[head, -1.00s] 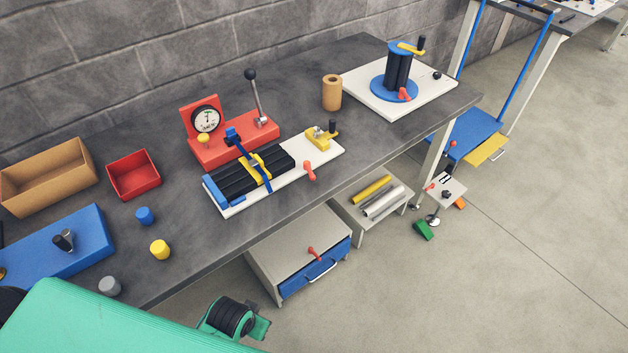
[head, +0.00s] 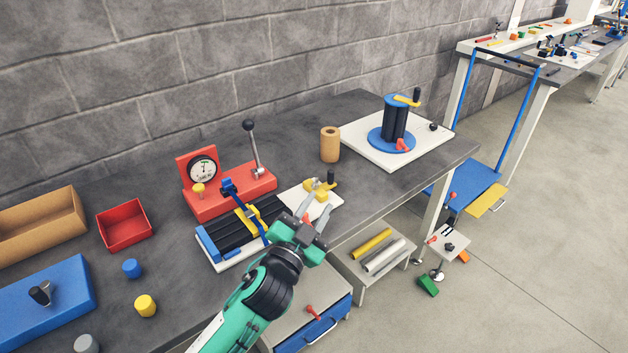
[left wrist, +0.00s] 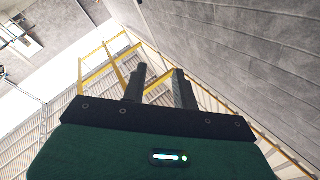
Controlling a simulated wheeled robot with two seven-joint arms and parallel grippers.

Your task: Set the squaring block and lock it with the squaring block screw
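I take the yellow block (head: 314,186) with a black knob, on the right end of the white fixture plate (head: 292,203), as the squaring block. A red-handled screw (head: 307,218) at the plate's front edge shows partly between my fingers; I cannot tell whether it is the squaring block screw. My arm hides part of the plate.
Black strips with a yellow and blue clamp (head: 247,216) lie left of the block. Behind stand a red dial gauge base (head: 230,196) and a tan cylinder (head: 330,145). A white board with a blue reel (head: 390,140) is at right. A red bin (head: 125,225) stands left.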

